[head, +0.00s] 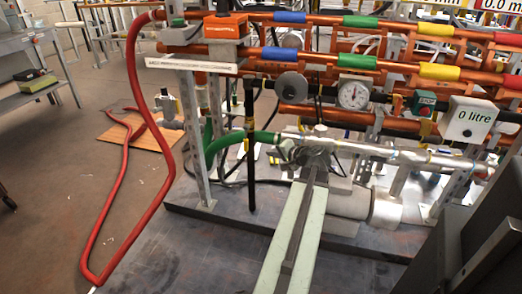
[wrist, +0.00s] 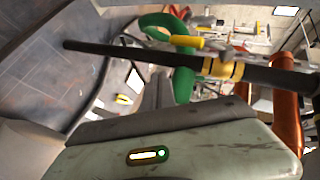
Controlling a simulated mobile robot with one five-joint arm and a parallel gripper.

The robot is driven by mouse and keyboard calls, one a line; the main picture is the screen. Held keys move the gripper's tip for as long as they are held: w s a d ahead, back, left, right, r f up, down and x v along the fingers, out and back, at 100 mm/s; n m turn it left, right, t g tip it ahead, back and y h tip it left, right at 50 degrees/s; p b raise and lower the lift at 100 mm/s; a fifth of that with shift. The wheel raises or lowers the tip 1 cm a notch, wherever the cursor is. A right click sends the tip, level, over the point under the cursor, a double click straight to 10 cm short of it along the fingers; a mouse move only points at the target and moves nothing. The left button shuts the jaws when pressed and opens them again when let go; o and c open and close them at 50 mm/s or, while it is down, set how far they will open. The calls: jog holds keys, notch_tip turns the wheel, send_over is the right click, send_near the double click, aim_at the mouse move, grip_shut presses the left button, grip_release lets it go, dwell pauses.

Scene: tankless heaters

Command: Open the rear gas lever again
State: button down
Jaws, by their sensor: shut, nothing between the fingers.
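A black pipe with yellow bands (wrist: 225,70) crosses the wrist view. A yellow lever-like handle (wrist: 187,41) lies beside it, close to a green hose (wrist: 183,85). In the head view the black pipe (head: 250,165) stands upright left of my arm, and the green hose (head: 222,145) passes beside it. I cannot tell for sure that this yellow handle is the rear gas lever, or its exact position. My gripper (head: 316,142) is at the far end of my pale green arm, shut and empty, right of the black pipe. Its fingertips are hard to make out.
Copper pipes with coloured sleeves (head: 355,61) run across the rack. A red hose (head: 133,70) hangs at left. The floor there is mostly clear.

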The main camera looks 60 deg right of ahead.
jog(key=s+a, duration=0.2)
jog(key=s, duration=0.4)
jog(key=shift+d, duration=0.1)
